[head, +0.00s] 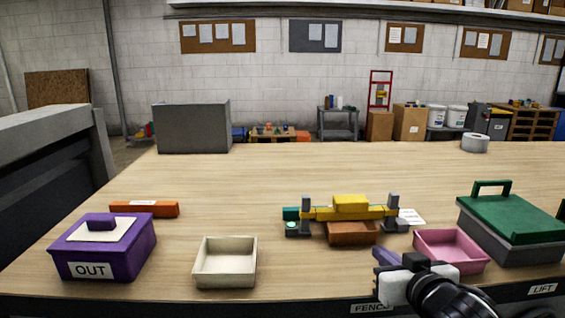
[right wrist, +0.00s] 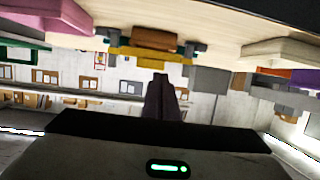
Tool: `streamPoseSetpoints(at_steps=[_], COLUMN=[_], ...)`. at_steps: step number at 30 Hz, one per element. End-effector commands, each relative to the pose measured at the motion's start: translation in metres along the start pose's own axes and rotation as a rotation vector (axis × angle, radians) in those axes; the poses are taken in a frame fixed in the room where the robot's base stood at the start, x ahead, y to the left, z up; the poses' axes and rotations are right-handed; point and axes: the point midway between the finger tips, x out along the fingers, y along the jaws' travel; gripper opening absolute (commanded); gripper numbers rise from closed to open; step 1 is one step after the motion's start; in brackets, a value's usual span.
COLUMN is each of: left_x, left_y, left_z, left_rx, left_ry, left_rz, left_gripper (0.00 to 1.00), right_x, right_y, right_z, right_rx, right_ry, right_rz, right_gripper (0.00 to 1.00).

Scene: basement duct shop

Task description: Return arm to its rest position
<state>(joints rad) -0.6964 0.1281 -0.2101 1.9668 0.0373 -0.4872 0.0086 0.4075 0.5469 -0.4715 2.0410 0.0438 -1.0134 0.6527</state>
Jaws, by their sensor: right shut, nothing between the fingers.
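My right gripper (head: 382,256) is at the front edge of the table, low in the head view, with its arm coming in from the bottom right. Its dark fingers are shut and empty. They point up the middle of the right wrist view (right wrist: 160,82), where the scene appears upside down. The gripper is just left of the pink tray (head: 474,258) and in front of the yellow and teal fixture (head: 350,213) with a brown block (head: 351,238) at its front. My left gripper is not in view.
A purple box (head: 140,255) labelled OUT, a cream tray (head: 226,282) and an orange bar (head: 144,209) are at the left. A grey case with a green lid (head: 513,218) stands at the right. A grey box (head: 193,128) is at the back left. The table's middle back is clear.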

Motion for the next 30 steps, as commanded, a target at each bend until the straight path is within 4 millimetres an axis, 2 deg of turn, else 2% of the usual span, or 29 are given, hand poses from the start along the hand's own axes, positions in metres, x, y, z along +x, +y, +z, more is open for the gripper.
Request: streamPoseSetpoints(at_steps=[1, 4, 8, 11, 14, 15, 18, 21, 25, 27, 30], left_x=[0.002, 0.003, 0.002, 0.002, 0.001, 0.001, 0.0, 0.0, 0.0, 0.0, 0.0], left_y=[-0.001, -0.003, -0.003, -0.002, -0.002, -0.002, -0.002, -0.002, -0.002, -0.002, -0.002], left_z=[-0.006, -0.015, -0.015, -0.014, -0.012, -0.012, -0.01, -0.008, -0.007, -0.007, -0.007], left_rx=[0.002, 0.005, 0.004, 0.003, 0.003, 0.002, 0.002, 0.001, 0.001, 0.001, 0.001], left_ry=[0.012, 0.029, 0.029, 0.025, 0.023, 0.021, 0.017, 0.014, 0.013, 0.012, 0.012], left_rz=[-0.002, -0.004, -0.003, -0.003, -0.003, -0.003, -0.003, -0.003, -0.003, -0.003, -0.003], left_gripper=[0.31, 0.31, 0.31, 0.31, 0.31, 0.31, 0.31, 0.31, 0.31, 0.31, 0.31], right_x=[0.0, -0.001, -0.005, -0.015, -0.034, -0.045, -0.078, -0.114, -0.154, -0.168, -0.179], right_y=[-0.005, -0.013, -0.025, -0.037, -0.05, -0.055, -0.065, -0.072, -0.075, -0.076, -0.077], right_z=[0.017, 0.047, 0.095, 0.143, 0.205, 0.231, 0.293, 0.345, 0.39, 0.404, 0.414], right_rx=[0.001, -0.003, -0.005, -0.004, 0.001, 0.005, 0.01, 0.011, 0.007, 0.003, -0.001], right_ry=[-0.022, -0.055, -0.109, -0.16, -0.226, -0.254, -0.32, -0.38, -0.437, -0.455, -0.468], right_rz=[-0.013, -0.038, -0.072, -0.102, -0.133, -0.143, -0.158, -0.161, -0.155, -0.152, -0.149], right_gripper=[0.0, 0.0, 0.0, 0.0, 0.0, 0.0, 0.0, 0.0, 0.0, 0.0, 0.0])
